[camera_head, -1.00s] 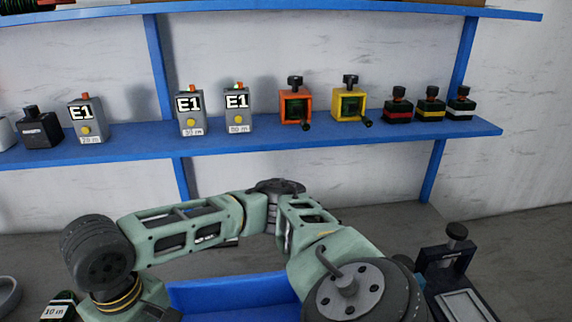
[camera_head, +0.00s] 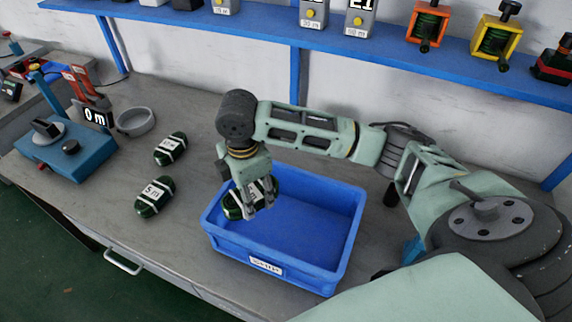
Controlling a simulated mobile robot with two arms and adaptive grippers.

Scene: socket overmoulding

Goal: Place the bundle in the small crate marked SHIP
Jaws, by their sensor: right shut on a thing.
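My right gripper (camera_head: 257,203) points down and is shut on a dark green bundle (camera_head: 232,207) with a white label band. It holds the bundle at the left end of a blue crate (camera_head: 335,272), over its opening. I cannot tell how far below the rim the bundle is, or whether it touches the crate. The crate's front carries a small white label (camera_head: 266,266), too small to read surely. Inside, the visible floor is bare. Two similar bundles lie on the bench left of the crate: one labelled 5 m (camera_head: 154,196), another behind it (camera_head: 170,149). My left gripper is out of view.
A blue measuring device (camera_head: 70,155) with a 0 m display and a grey ring-shaped dish (camera_head: 136,121) stand at the left. A blue shelf (camera_head: 370,48) with testers and coloured boxes runs along the wall.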

